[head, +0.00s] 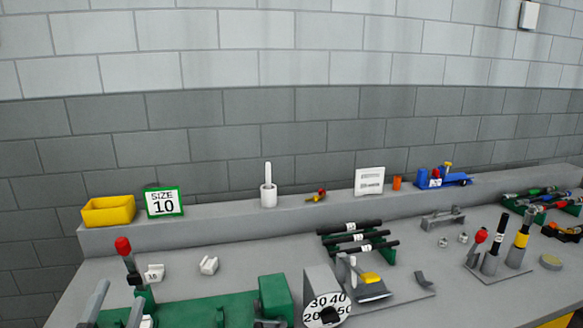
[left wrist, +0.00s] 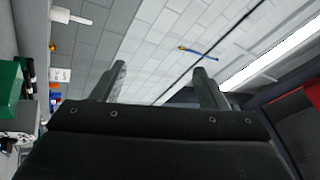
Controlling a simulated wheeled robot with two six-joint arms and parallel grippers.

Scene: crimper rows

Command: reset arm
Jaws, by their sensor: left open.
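My left gripper (head: 121,293) shows at the lower left edge of the head view, its two grey fingers apart. In the left wrist view the open fingers (left wrist: 158,82) point up at the block wall and ceiling, with nothing between them. A red-knobbed lever (head: 124,246) stands close behind the left gripper, on a green-based tool; I cannot tell whether they touch. My right gripper is in neither view.
A green machine (head: 273,295) and a dial (head: 327,310) stand at the front of the grey bench (head: 240,262). Black-handled tools (head: 357,238) lie in a rack behind. A yellow bin (head: 108,211) and a size 10 sign (head: 164,202) stand on the rear ledge.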

